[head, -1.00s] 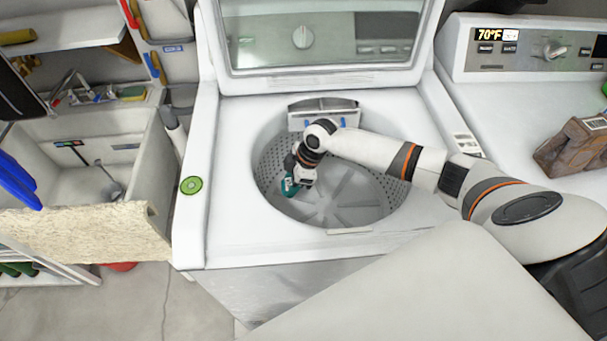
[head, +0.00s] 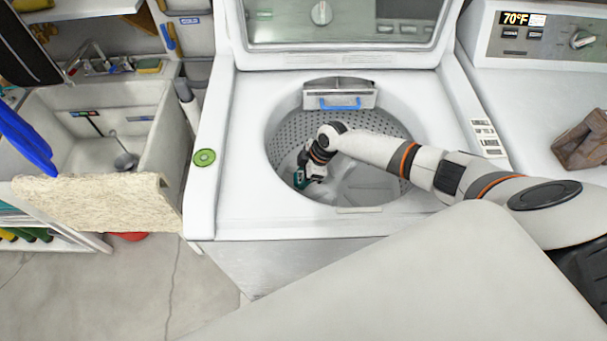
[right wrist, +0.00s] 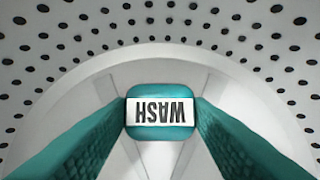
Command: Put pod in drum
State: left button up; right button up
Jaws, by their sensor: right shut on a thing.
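The pod (right wrist: 161,112) is a small rounded teal block with a white WASH label, upside down in the right wrist view. My right gripper (head: 301,179) is shut on it, with a teal finger pad on each side. The gripper reaches down inside the open washer drum (head: 292,133), on its left side. The drum has a perforated grey wall and a pale ribbed bottom. In the head view the pod cannot be told apart from the teal fingertips. Whether it touches the drum bottom is unclear. My left gripper is not in view.
The washer lid (head: 340,60) stands open behind the drum. A green disc (head: 204,157) lies on the washer's left rim. A sink (head: 68,150) is at left. A second machine with a brown object (head: 582,141) on top stands at right.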

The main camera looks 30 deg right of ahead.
jog(key=shift+f+b, duration=0.3)
jog(key=shift+f, duration=0.1)
jog(key=o, duration=0.9)
jog(key=shift+o, duration=0.2)
jog(key=shift+r, duration=0.1)
jog(key=shift+r+p, duration=0.2)
jog(key=shift+p, duration=0.1)
jog(key=v, duration=1.2)
jog(key=shift+r+p, duration=0.3)
jog(key=shift+r, duration=0.05)
